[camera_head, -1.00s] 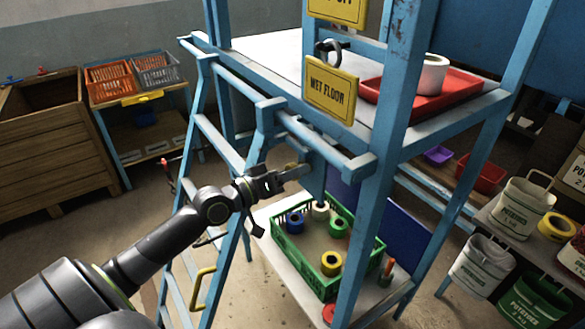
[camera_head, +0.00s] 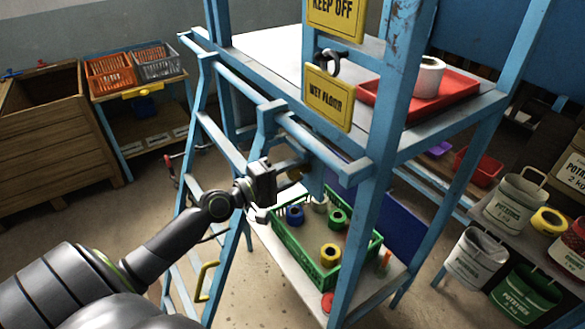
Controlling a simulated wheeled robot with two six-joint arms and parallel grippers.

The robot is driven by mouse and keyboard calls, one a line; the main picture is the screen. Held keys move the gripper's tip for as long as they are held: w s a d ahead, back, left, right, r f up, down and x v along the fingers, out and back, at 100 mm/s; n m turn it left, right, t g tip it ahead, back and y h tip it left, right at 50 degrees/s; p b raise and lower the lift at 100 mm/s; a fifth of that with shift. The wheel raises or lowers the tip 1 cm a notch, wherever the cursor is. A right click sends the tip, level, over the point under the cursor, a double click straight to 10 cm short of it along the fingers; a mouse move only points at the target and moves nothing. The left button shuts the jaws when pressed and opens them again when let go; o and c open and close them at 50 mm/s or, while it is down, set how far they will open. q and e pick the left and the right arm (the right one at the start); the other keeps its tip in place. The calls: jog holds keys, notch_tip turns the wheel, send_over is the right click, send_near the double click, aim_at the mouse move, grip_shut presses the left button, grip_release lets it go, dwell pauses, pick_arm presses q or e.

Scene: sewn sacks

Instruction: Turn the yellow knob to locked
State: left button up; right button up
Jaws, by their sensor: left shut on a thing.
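The yellow knob (camera_head: 294,174) is a small dull-yellow patch on the blue frame below the "WET FLOOR" sign, mostly hidden by my left gripper. My left gripper (camera_head: 288,168) reaches in from the left beside the blue ladder and is shut on the yellow knob. Its dark wrist body is turned so that the fingers are hard to make out. I cannot read any lock marking or the knob's exact angle. My right gripper is not in view.
The blue ladder (camera_head: 206,165) and its rails crowd my left arm. A green crate (camera_head: 310,272) with several tape rolls stands on the shelf below. A "WET FLOOR" sign (camera_head: 329,97) hangs above. The floor at left is open.

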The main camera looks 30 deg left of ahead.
pick_arm(q)
jog(key=shift+n+p, duration=0.3)
jog(key=shift+n, duration=0.6)
jog(key=o, duration=1)
jog(key=shift+s, duration=0.1)
